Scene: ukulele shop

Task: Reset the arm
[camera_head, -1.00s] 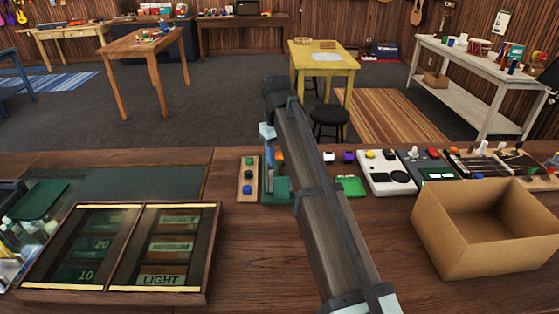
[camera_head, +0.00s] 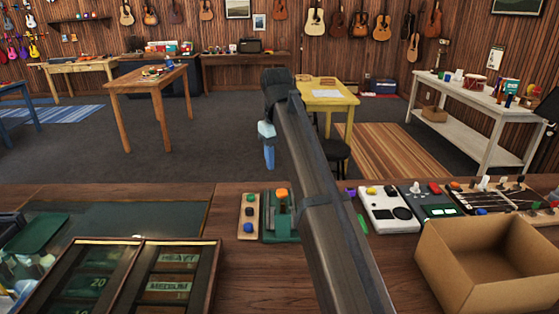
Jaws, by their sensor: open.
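My arm rises from the bottom middle of the view. The arm hides part of the counter and of the yellow table.
On the counter (camera_head: 255,283) stand a two-part display case (camera_head: 143,268) at left and an open cardboard box (camera_head: 478,285) at right. A white pedal-like device (camera_head: 393,212) and other small devices line the back edge. Bare counter lies between case and arm.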

